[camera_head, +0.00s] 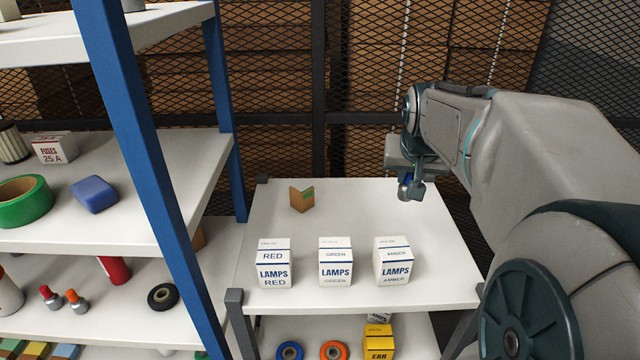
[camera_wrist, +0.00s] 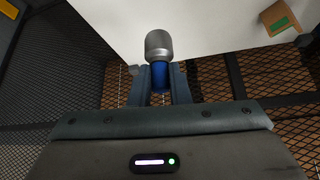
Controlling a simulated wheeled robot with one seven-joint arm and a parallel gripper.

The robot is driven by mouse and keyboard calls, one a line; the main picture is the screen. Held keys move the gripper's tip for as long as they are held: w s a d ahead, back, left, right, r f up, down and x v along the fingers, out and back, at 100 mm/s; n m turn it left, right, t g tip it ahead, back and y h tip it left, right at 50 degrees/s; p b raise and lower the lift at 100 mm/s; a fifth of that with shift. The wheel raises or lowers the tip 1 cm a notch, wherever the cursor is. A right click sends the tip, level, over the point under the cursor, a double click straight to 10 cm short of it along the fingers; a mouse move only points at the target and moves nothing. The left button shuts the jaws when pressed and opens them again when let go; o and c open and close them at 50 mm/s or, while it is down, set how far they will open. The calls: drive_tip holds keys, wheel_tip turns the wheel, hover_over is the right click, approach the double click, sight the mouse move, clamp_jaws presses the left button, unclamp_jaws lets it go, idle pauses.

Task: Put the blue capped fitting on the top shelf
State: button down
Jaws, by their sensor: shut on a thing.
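The blue capped fitting shows in the wrist view with a grey metal cap (camera_wrist: 159,45) and a blue body (camera_wrist: 160,77). My gripper (camera_wrist: 162,84) is shut on its blue body, with the cap sticking out beyond the fingers. In the head view my gripper (camera_head: 410,184) is above the back right part of the white table, and the fitting is mostly hidden by the fingers. The highest shelf in view (camera_head: 75,42) is at the upper left on the blue-post rack, well apart from my gripper.
The white table (camera_head: 350,215) holds three lamp boxes (camera_head: 336,262) and a small brown bracket-like card (camera_head: 301,196). A blue post (camera_head: 140,150) stands at the rack's front. The middle shelf (camera_head: 130,210) holds green tape (camera_head: 22,200) and a blue block (camera_head: 94,194). Mesh fencing stands behind.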

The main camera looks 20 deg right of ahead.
drive_tip(key=shift+w+a+f+p, duration=0.35)
drive_tip(key=shift+w+a+f, duration=0.1)
drive_tip(key=shift+w+f, duration=1.35)
drive_tip(key=shift+w+a+f+p, duration=0.4)
drive_tip(key=shift+w+a+f, duration=0.1)
drive_tip(key=shift+w+f, duration=1.3)
drive_tip(key=shift+w+a+f+p, duration=0.35)
drive_tip(key=shift+w+a+f, duration=0.1)
drive_tip(key=shift+w+f, duration=1.35)
drive_tip(key=shift+f, duration=0.2)
drive_tip(key=c, duration=1.4)
unclamp_jaws()
drive_tip(key=shift+o, duration=0.2)
drive_tip(key=shift+r, duration=0.1)
drive_tip(key=shift+s+r, duration=0.15)
drive_tip(key=shift+r, duration=0.3)
drive_tip(key=b+v, duration=0.1)
drive_tip(key=v, duration=1)
